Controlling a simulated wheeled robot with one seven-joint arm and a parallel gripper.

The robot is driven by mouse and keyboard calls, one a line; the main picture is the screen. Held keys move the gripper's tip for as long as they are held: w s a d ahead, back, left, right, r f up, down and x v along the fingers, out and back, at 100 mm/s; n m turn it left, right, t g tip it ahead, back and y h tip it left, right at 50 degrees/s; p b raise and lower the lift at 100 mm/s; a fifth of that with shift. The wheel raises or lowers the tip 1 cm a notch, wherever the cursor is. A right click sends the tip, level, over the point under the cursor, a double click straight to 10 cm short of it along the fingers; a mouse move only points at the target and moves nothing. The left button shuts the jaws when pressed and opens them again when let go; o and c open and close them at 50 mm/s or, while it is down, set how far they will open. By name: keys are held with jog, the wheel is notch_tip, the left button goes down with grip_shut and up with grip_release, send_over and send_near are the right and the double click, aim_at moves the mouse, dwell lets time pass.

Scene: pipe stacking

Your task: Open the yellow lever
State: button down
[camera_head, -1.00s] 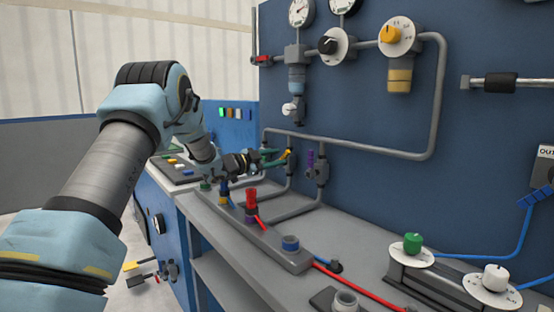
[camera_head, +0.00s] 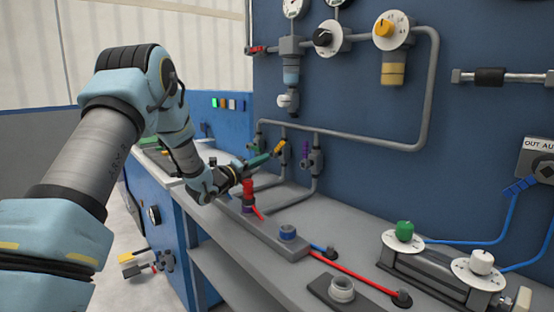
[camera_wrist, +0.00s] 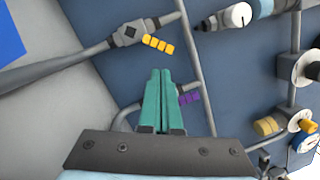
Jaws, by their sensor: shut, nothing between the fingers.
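The yellow lever (camera_head: 281,146) sits on a valve of the pipework on the blue panel, tilted in the head view. It also shows in the wrist view (camera_wrist: 158,44), above the fingertips. My gripper (camera_head: 268,157) has green fingers, which are together and empty. In the wrist view the fingertips (camera_wrist: 160,72) lie a little below the yellow lever, with a visible gap in the picture. The purple lever (camera_head: 305,150) is on the valve to the right. It shows beside the fingers at their right in the wrist view (camera_wrist: 189,98).
A grey pipe (camera_head: 350,142) runs along the panel above the levers. Green (camera_head: 404,231) and white (camera_head: 481,262) knobs are at the right.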

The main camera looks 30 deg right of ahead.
aim_at(279, 146)
jog(key=w+d+m+t+p, duration=0.1)
jog(key=w+d+m+p, duration=0.1)
jog(key=d, duration=0.5)
jog(key=shift+w+d+m, duration=0.3)
jog(key=shift+w+m, duration=0.05)
jog(key=shift+m, duration=0.25)
jog(key=shift+w+r+n+t+y+b, duration=0.15)
jog(key=shift+r+n+t+y+b, duration=0.25)
jog(key=shift+n+b, duration=0.55)
jog(key=n, duration=0.1)
jog(key=r+n+b, duration=0.1)
jog(key=w+n, duration=0.1)
jog(key=shift+a+r+n, duration=0.15)
jog(key=shift+r+n, duration=0.1)
jog(key=shift+n, duration=0.1)
jog(key=n, duration=0.1)
jog(key=w+r+n+y+b, duration=0.1)
jog(key=shift+w+a+n+b, duration=0.15)
jog(key=shift+n+b, duration=0.15)
jog(key=shift+n, duration=0.1)
jog(key=shift+w+r, duration=0.15)
jog(key=shift+a, duration=0.1)
dwell(0.4)
